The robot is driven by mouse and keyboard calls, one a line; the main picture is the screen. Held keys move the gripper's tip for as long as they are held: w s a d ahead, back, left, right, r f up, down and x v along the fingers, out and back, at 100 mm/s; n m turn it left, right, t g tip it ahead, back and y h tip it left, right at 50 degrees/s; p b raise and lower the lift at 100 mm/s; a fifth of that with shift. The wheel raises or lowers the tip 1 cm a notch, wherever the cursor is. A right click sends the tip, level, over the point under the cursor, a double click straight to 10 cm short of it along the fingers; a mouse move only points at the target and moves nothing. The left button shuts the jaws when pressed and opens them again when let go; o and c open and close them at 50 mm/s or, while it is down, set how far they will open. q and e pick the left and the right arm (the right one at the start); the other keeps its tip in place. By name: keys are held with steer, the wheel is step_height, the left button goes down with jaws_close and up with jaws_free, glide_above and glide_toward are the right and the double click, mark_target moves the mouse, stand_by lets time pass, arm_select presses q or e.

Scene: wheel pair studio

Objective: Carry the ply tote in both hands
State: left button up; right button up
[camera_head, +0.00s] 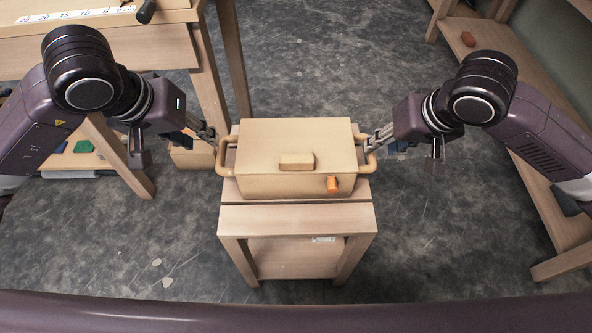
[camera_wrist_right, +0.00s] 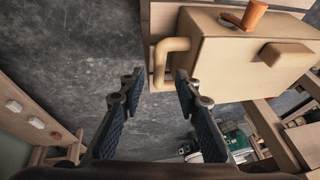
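The ply tote (camera_head: 265,140) is a closed pale wooden box with a block on its lid, an orange peg at its front right and a loop handle at each side. It rests level on a small wooden stand (camera_head: 296,219). My left gripper (camera_head: 213,134) is at the left handle (camera_head: 224,158); its finger gap is hidden from this angle. My right gripper (camera_head: 369,145) is at the right handle (camera_head: 369,160). In the right wrist view my right gripper (camera_wrist_right: 157,82) is open, and the handle's outer bar (camera_wrist_right: 160,63) shows between its fingertips, with gaps on both sides.
A workbench (camera_head: 105,50) with a ruler strip stands at the back left, with a lower shelf holding a green item (camera_head: 83,146). A wooden shelf unit (camera_head: 500,70) runs along the right wall. Grey floor (camera_head: 320,60) is open behind the stand and at its sides.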

steer(key=v, duration=0.4)
steer(key=shift+s+d+r, duration=0.1)
steer(key=shift+s+r, duration=0.05)
steer(key=shift+r, duration=0.25)
